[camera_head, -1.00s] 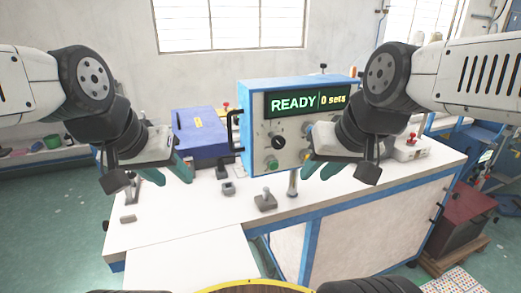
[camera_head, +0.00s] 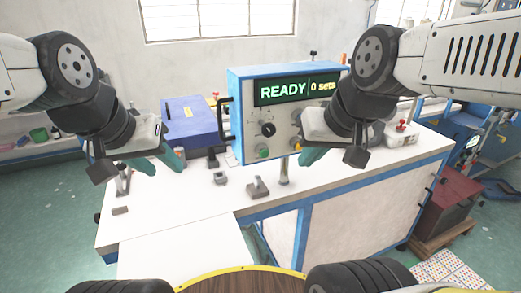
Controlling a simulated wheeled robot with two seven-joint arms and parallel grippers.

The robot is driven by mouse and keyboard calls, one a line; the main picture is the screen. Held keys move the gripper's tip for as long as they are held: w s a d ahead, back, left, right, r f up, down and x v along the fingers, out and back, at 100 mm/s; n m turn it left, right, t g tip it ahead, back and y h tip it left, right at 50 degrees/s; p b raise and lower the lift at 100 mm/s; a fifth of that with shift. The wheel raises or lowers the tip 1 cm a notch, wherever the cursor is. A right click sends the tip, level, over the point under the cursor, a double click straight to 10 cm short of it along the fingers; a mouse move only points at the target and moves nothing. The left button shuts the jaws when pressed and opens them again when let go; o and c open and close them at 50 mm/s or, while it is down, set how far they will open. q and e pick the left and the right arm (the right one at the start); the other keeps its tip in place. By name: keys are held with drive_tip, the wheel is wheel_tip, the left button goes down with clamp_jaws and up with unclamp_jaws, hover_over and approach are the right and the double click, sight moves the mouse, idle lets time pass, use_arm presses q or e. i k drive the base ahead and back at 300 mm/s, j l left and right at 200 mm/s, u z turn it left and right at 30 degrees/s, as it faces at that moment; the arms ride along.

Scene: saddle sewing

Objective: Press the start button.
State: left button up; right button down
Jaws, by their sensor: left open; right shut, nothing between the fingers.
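The control box (camera_head: 243,125) is white with a blue frame and stands on the white workbench. Its screen (camera_head: 292,89) reads "READY" and "0 sets" in green and yellow. A green button (camera_head: 262,153) sits low on its front, below a black knob (camera_head: 268,129). My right gripper (camera_head: 312,154) is shut and empty, in front of the box's right part and hiding some of its controls. Its fingertips are to the right of the green button; contact cannot be told. My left gripper (camera_head: 163,163) is open and empty above the bench's left part.
A blue case (camera_head: 188,121) lies behind on the bench (camera_head: 170,222). Small metal fixtures (camera_head: 257,188) stand in front of the control box. A white device with a red knob (camera_head: 400,134) is at the right.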

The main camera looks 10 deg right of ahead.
sight(265, 153)
drive_tip(key=z, duration=1.15)
drive_tip(key=k+j, duration=0.5)
drive_tip(key=k, duration=0.15)
drive_tip(key=k+j+z, duration=0.1)
drive_tip(key=k+j, duration=0.4)
drive_tip(key=k, duration=0.1)
